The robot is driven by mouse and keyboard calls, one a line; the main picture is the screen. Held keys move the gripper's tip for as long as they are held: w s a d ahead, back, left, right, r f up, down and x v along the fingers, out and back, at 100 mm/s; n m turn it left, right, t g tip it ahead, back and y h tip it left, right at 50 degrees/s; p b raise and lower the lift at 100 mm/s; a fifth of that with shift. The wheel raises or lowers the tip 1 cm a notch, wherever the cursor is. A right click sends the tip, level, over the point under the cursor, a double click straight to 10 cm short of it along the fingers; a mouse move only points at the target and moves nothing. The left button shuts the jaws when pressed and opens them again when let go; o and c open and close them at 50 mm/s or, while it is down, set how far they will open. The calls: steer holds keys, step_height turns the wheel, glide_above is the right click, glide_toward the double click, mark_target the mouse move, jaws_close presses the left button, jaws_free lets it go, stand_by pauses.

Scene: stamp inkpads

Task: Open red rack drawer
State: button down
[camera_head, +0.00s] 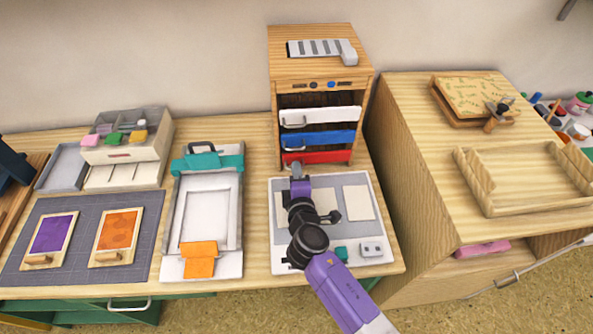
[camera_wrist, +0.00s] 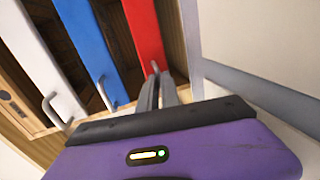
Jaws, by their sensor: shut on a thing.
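The wooden rack (camera_head: 318,92) stands at the back of the table with three drawer fronts. The red drawer (camera_head: 325,157) is the lowest, under the blue drawer (camera_head: 318,139) and the white drawer (camera_head: 320,115). My gripper (camera_head: 296,170) reaches up to the left part of the red drawer's front. In the wrist view, my gripper's fingers (camera_wrist: 157,80) are close together at the end of the red drawer (camera_wrist: 143,35), where its handle is mostly hidden between them. The red front looks roughly level with the others.
A grey board with pale sheets (camera_head: 358,203) lies under my arm. A white press frame with a teal clamp (camera_head: 210,162) stands to its left. A wooden cabinet (camera_head: 412,170) rises close to the rack's right. Purple and orange inkpads (camera_head: 117,232) lie on a dark mat at left.

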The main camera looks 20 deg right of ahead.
steer(key=f+v, duration=0.1)
steer(key=v, duration=0.4)
steer(key=f+b+v, duration=0.1)
steer(key=v, duration=0.5)
steer(key=s+f+b+v, duration=0.1)
steer(key=f+v, duration=0.1)
steer(key=v, duration=0.4)
steer(key=shift+s+a, duration=0.1)
steer(key=shift+s, duration=0.15)
steer(key=c, duration=1.6)
jaws_free()
steer(key=shift+a, duration=0.1)
steer(key=b+v, duration=0.1)
steer(key=v, duration=0.7)
